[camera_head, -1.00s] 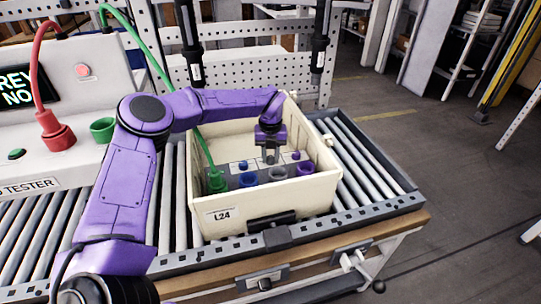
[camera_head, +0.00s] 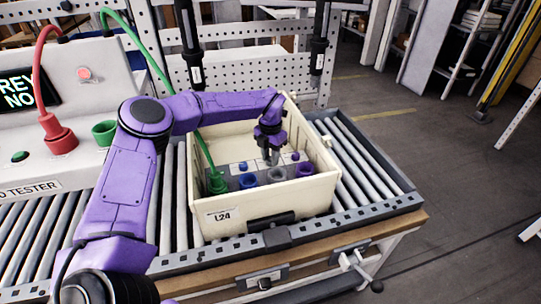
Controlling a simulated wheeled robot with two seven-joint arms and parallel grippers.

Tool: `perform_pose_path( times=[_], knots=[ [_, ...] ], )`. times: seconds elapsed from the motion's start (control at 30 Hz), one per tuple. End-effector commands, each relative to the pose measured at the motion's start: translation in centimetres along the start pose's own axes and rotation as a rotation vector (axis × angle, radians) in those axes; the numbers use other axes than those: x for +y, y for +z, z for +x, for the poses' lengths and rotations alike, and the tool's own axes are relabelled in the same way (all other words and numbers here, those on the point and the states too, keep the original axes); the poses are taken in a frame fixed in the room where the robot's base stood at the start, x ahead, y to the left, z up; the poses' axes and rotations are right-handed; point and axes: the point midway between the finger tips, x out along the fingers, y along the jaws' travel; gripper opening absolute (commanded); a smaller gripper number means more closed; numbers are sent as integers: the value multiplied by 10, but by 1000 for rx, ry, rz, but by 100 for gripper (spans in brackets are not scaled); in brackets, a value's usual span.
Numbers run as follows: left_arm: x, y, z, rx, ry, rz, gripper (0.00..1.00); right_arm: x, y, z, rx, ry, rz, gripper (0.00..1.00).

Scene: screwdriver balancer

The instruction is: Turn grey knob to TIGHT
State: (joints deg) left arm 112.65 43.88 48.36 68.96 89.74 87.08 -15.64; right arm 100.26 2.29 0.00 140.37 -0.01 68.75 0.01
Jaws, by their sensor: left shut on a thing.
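My left gripper (camera_head: 271,156) points down into the cream box (camera_head: 262,206) marked L24. It is shut on the grey knob, which sits on the grey panel (camera_head: 235,184) in the box between a small blue knob (camera_head: 243,165) and a small purple knob (camera_head: 295,156). The fingers hide the grey knob, so its pointer and any TIGHT mark cannot be read. In front of the knobs are a blue socket (camera_head: 248,180), a grey socket (camera_head: 277,174) and a purple socket (camera_head: 304,169). My right gripper is not in view.
A green plug (camera_head: 217,183) with a green cable is in the panel's left end. The box stands on a roller conveyor (camera_head: 362,178). A tester (camera_head: 70,130) with a red plug (camera_head: 58,136) and a green socket (camera_head: 104,132) stands at left. Two dark tools hang above the back.

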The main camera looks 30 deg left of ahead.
Motion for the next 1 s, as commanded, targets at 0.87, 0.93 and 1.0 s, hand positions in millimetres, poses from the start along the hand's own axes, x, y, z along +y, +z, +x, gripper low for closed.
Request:
perform_pose_path(
  times=[0.87,0.93,1.0],
  knots=[
    [0,0,0,1,0,31,57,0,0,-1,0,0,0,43],
    [0,0,0,1,0,31,57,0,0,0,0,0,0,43],
    [0,0,-4,0,0,31,57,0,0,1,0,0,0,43]
  ],
)
